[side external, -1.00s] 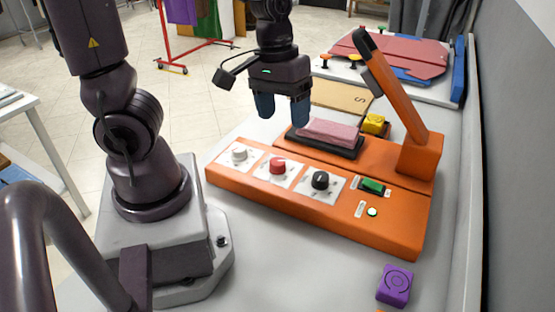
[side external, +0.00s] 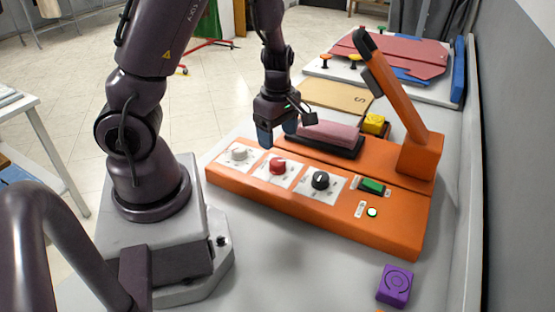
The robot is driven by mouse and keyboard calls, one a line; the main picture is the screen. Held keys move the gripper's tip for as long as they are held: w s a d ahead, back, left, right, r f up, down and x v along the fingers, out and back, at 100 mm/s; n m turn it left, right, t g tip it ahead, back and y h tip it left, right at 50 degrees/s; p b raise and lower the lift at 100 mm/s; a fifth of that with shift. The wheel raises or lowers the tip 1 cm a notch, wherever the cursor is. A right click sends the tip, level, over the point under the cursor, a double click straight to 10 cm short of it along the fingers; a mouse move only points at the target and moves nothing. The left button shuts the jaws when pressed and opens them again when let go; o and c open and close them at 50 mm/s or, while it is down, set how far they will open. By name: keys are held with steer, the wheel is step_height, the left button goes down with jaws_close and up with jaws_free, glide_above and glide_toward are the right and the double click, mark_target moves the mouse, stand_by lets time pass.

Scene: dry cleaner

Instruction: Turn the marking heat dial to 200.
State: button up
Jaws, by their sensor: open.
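The orange marking machine (side external: 300,207) stands on the grey table and carries three dials in a row on white plates. The dials are white (side external: 238,153), red (side external: 277,166) and black (side external: 320,180). The scale figures are too small to read, so I cannot tell which dial is for heat or where it is set. My gripper (side external: 278,138) is open and empty, with blue fingertips pointing down. It hangs above the back edge of the panel, behind the red and white dials, apparently touching none of them.
A green rocker switch (side external: 372,186) and a lit round button (side external: 372,212) sit right of the dials. A pink pad (side external: 327,134) lies behind them. An orange upright arm (side external: 395,95) rises at the right. A purple block (side external: 394,285) lies in front.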

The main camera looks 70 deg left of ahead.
mark_target(277, 161)
step_height(277, 161, down, 8)
steer(key=shift+r, duration=0.1)
stand_by(0.4)
steer(key=c, duration=0.9)
